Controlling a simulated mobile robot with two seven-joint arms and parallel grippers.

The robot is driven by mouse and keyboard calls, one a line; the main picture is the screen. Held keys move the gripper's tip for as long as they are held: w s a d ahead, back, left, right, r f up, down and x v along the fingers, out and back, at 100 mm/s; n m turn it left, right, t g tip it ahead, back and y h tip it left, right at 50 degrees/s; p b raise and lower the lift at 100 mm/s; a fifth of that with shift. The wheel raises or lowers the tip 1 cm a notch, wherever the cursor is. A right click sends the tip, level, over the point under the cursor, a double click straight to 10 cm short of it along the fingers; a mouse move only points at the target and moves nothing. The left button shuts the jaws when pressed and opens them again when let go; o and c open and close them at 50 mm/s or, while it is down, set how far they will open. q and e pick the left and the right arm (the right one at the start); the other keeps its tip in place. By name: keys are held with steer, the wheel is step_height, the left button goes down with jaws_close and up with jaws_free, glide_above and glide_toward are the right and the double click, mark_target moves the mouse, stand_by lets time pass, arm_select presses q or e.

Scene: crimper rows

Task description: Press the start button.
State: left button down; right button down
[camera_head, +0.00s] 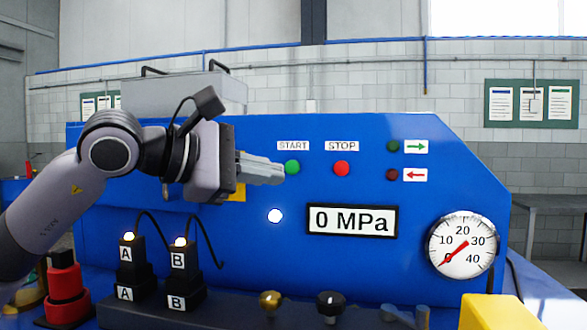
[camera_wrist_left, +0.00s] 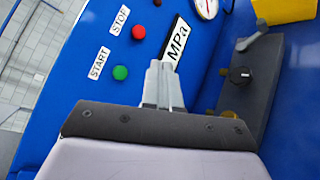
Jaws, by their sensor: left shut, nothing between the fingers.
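The green start button (camera_head: 292,167) sits on the blue panel under the START label (camera_head: 293,146). In the left wrist view the green button (camera_wrist_left: 121,72) lies to the left of my fingertips, near the START label (camera_wrist_left: 98,63). My left gripper (camera_head: 281,173) is shut and empty, its tips just left of the button in the head view. I cannot tell whether they touch it; in the wrist view the gripper (camera_wrist_left: 160,66) appears apart from it. My right gripper is not in view.
The red stop button (camera_head: 341,168) is right of the start button. A display (camera_head: 351,220) reads 0 MPa, and a gauge (camera_head: 462,246) is at the right. Blocks marked A (camera_head: 131,262) and B (camera_head: 186,266), with cables, stand below my left arm. Two knobs (camera_head: 270,303) (camera_head: 330,305) are at the front.

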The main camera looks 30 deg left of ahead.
mark_target(292, 167)
arm_select(q)
steer(key=w+a+p, duration=0.2)
steer(key=w+p, duration=0.2)
steer(key=w, duration=0.4)
steer(key=shift+w, duration=0.3)
steer(key=shift+a, duration=0.1)
steer(key=shift+w, duration=0.15)
stand_by(1.7)
steer(key=shift+w+a+p, duration=0.1)
steer(key=shift+w+p, duration=0.15)
steer(key=shift+p, duration=0.05)
